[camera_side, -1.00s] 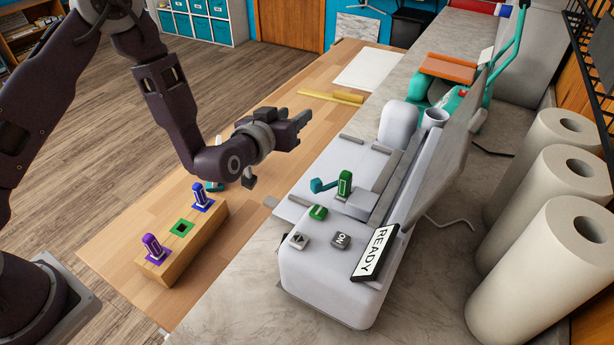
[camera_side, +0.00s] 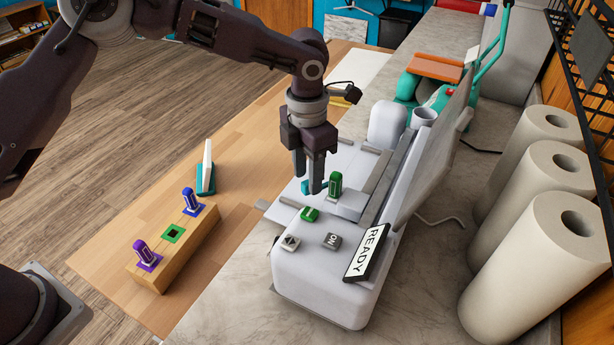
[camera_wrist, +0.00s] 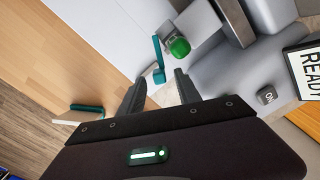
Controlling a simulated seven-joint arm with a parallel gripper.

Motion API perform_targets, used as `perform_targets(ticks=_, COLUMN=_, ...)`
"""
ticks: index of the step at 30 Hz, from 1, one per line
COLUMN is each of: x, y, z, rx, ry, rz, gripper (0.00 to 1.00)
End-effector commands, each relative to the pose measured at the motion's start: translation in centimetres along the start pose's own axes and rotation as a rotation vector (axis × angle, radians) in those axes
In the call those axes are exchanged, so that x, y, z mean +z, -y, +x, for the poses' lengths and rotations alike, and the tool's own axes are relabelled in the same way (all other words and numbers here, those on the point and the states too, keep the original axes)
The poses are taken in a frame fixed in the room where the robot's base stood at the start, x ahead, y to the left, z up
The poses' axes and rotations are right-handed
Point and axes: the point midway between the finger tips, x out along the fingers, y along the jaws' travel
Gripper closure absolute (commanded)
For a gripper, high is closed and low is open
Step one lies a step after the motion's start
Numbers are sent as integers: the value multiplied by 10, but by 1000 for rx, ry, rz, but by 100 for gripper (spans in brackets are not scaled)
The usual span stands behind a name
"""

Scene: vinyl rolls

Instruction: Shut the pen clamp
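The teal pen clamp lever (camera_side: 305,188) is on the white machine, beside the upright green pen (camera_side: 335,185), and is partly hidden by my fingers in the side view. In the wrist view the lever (camera_wrist: 157,58) stands away from the green pen (camera_wrist: 178,46), with its knob just past the fingertips. My gripper (camera_side: 308,182) points down close to the lever. In the wrist view my gripper (camera_wrist: 160,84) is open, with an empty gap between its fingers. I cannot tell whether a finger touches the lever.
The machine (camera_side: 330,285) has an ON button (camera_side: 332,241), other buttons and a READY sign (camera_side: 367,253). A wooden block (camera_side: 165,252) holds blue and purple pens, with an empty green-marked slot. Paper rolls (camera_side: 520,270) stand at right.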

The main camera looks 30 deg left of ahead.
Motion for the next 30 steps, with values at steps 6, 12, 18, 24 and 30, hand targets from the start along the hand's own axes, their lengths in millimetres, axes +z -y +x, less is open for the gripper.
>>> perform_targets(ticks=6, x=0, y=0, z=14, rx=1, ry=-1, rz=2, gripper=60)
perform_targets(ticks=12, x=0, y=-1, z=13, rx=2, ry=-1, rz=2, gripper=70)
perform_targets(ticks=18, x=-1, y=-1, z=13, rx=2, ry=-1, rz=2, gripper=100)
perform_targets(ticks=24, x=-1, y=0, z=13, rx=3, ry=-1, rz=-4, gripper=100)
perform_targets(ticks=30, x=-1, y=4, z=13, rx=3, ry=-2, rz=-69, gripper=100)
